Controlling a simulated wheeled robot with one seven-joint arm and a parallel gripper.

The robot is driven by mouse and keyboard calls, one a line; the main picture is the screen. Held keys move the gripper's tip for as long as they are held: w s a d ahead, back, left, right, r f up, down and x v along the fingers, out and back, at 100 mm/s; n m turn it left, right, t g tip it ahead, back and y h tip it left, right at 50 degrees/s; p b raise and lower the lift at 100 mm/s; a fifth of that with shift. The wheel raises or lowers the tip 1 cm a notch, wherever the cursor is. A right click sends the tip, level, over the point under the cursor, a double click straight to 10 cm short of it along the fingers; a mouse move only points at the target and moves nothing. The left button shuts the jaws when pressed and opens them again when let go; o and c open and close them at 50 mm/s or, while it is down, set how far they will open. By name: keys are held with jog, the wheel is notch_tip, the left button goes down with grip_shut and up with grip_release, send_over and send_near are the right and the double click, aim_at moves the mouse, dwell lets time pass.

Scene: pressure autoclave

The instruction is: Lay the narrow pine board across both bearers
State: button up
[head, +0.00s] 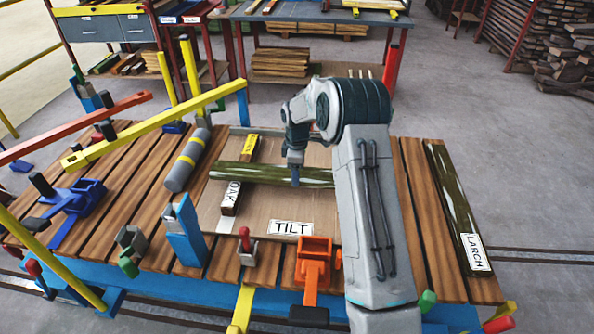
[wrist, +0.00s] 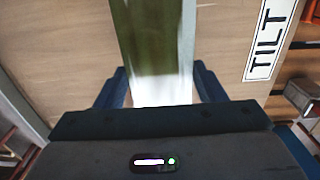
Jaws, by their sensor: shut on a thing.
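A narrow greenish-brown board (head: 265,174) lies crosswise in the head view. My gripper (head: 295,177) is shut on it toward its right part. In the wrist view the board (wrist: 150,40) runs between the blue fingers (wrist: 160,88), with a bright white patch near them. Its left part passes over the middle of a bearer marked OAK (head: 231,200) and sticks out a little beyond it. I cannot tell whether it touches the bearer. No wood name is readable on the board. My arm hides the area to the right, and a second bearer is not visible.
A pale panel marked TILT (head: 291,228) lies beneath, on the slatted table. A board labelled LARCH (head: 456,205) lies at the right. An orange clamp (head: 314,262) is at the front.

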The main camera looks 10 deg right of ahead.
jog(key=shift+f, duration=0.2)
jog(key=shift+f, duration=0.15)
jog(key=o, duration=1.4)
jog(key=shift+c, duration=0.2)
notch_tip(320, 180, up, 12)
jog(key=s+r+m, duration=0.3)
jog(key=s+r, duration=0.4)
jog(key=s, duration=0.1)
jog(key=s+m+t, duration=0.1)
jog(key=s+m, duration=0.4)
jog(key=s, duration=0.9)
jog(key=s+r+m+t, duration=0.1)
jog(key=s+m, duration=0.5)
jog(key=s, duration=0.8)
jog(key=shift+s+r+m+t, duration=0.15)
jog(key=shift+s+m+t, duration=0.15)
